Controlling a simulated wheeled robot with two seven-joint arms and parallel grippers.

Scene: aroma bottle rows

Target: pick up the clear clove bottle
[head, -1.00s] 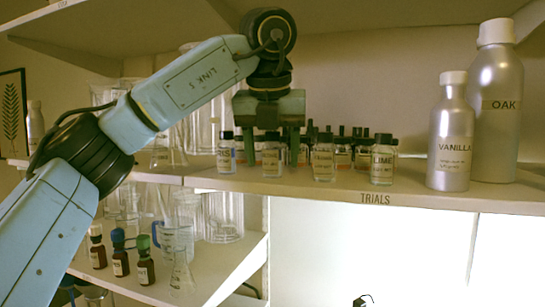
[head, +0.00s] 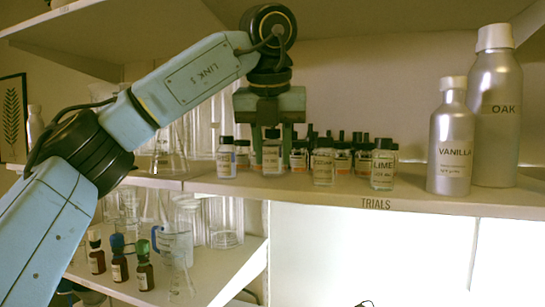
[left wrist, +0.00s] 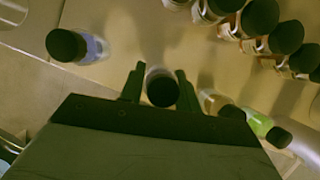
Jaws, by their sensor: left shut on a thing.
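My left gripper (head: 271,146) points down over the shelf and is shut on a small clear bottle (head: 271,158) with a dark cap and pale label. I cannot read that label; the bottle looks upright and slightly above the shelf. In the left wrist view the dark cap (left wrist: 161,90) sits between the two fingers. To its left stands a bottle with a bluish label (head: 226,160), to its right a bottle with a pale label (head: 323,166) and the LIME bottle (head: 383,168). My right gripper is not in view.
More dark-capped bottles (head: 343,158) stand close behind the front row. Silver VANILLA (head: 451,140) and OAK (head: 497,110) bottles stand at the right. The shelf edge is marked TRIALS (head: 376,203). Glassware and brown bottles (head: 144,272) are on the lower shelf.

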